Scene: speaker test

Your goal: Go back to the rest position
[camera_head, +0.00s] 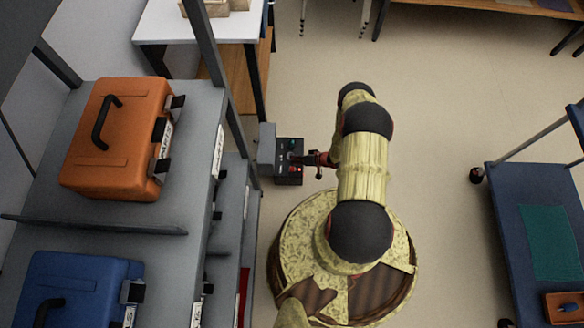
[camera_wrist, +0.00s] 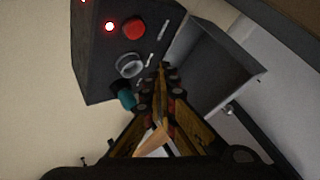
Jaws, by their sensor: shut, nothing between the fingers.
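My gripper (camera_head: 310,159) is shut and empty in the head view, stretched out to the left of my arm. In the wrist view my gripper (camera_wrist: 160,80) also shows, with its fingertips together in front of a dark control box. The control box (camera_head: 289,177) has a lit red light, a red button, a round clear knob and a green knob on its face in the wrist view (camera_wrist: 100,60). The fingertips overlap the box's face in the picture; I cannot tell whether they touch it. My yellow arm is bent above my round base.
A grey shelf (camera_head: 200,110) at the left bears an orange case (camera_head: 120,140) and a blue case (camera_head: 75,285). A white table (camera_head: 200,22) stands behind. A blue cart (camera_head: 510,225) stands at the right. The floor (camera_head: 440,110) between arm and cart is clear.

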